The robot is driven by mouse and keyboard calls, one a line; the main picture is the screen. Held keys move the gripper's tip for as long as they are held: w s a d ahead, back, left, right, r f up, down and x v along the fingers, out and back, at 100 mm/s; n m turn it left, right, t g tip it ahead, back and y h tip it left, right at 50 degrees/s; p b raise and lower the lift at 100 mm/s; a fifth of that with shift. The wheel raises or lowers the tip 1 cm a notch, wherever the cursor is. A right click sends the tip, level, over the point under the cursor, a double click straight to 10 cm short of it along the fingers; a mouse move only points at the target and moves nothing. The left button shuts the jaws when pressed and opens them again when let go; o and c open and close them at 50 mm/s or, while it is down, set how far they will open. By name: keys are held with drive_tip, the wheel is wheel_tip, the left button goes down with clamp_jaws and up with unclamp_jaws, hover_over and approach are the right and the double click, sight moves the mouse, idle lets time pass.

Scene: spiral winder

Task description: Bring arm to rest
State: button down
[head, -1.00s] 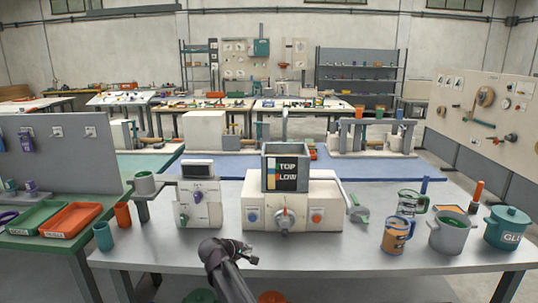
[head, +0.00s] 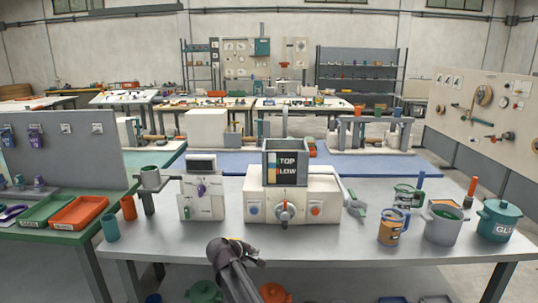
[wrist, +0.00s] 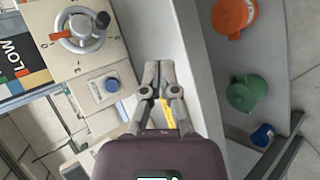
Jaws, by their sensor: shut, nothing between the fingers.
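My gripper (head: 250,255) is at the front edge of the grey table (head: 340,236), low in the head view, in front of the spiral winder (head: 292,196) with its TOP/LOW panel. In the wrist view my gripper (wrist: 159,92) points over the table's front edge, its fingers together with nothing between them. The winder's handwheel (wrist: 80,30) and blue button (wrist: 112,85) show to the left of the fingers, apart from them.
Orange (head: 274,292) and green (head: 204,291) pots sit below the table front. A mug (head: 392,226), a grey pot (head: 443,222) and a teal pot (head: 499,221) stand at right. A control box (head: 202,197) and teal cup (head: 111,228) stand left. The table's front strip is mostly clear.

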drive_tip(key=s+d+f+m+g+y, duration=0.35)
drive_tip(key=s+d+m, duration=0.25)
drive_tip(key=s+d, duration=0.55)
drive_tip(key=s+d+f+m+g+y, duration=0.3)
drive_tip(key=s+d+f+m+g, duration=0.15)
drive_tip(key=s+d, duration=0.65)
wheel_tip(320, 180, up, 13)
drive_tip(key=p, duration=1.2)
drive_tip(key=shift+s+a+f+m+g, duration=0.15)
drive_tip(key=shift+s+a+m+g, duration=0.2)
drive_tip(key=shift+m, duration=0.1)
